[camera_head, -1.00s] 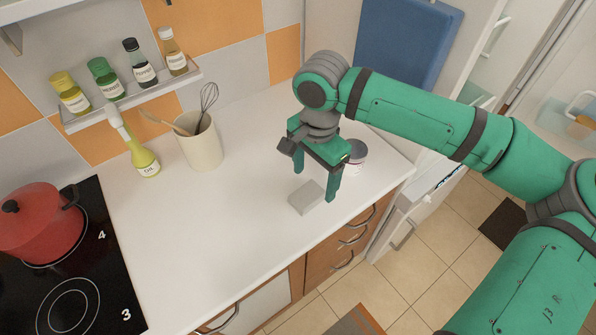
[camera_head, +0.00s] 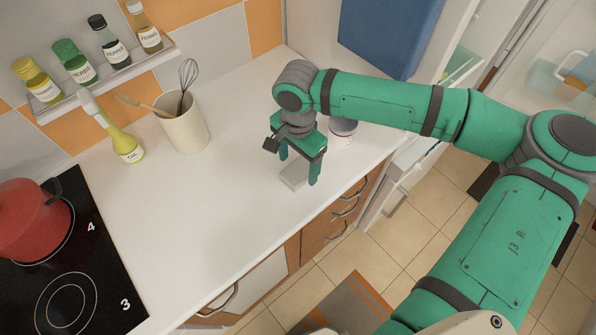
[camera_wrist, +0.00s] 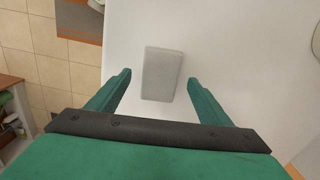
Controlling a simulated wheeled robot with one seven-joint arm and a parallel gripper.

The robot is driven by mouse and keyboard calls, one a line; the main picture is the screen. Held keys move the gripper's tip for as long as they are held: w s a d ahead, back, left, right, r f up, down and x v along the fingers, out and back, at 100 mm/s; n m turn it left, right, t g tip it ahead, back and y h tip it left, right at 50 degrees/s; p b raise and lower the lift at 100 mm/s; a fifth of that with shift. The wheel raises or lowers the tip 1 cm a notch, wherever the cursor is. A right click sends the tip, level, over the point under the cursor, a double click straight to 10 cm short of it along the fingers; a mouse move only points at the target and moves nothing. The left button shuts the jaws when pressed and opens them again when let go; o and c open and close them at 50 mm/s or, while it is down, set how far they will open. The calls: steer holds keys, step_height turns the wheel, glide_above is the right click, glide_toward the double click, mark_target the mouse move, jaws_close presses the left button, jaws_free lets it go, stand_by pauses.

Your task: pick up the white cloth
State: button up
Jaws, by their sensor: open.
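The white cloth (camera_head: 293,176) is a small folded, greyish-white block lying flat on the white counter near its front edge. In the wrist view the cloth (camera_wrist: 161,72) lies ahead of the fingertips, roughly centred between them. My gripper (camera_head: 299,170) is open and empty, pointing down above the cloth, with one finger partly in front of it in the head view. In the wrist view the two fingers of my gripper (camera_wrist: 159,80) stand apart on either side, not touching the cloth.
A jar (camera_head: 342,132) stands behind my gripper. A utensil crock (camera_head: 185,130) and an oil bottle (camera_head: 124,143) stand at the back. A red pot (camera_head: 32,222) sits on the hob (camera_head: 75,270) at left. The counter (camera_head: 205,205) between is clear.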

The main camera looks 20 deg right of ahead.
steer(key=shift+f, duration=0.95)
steer(key=c, duration=1.1)
steer(key=shift+c, duration=0.2)
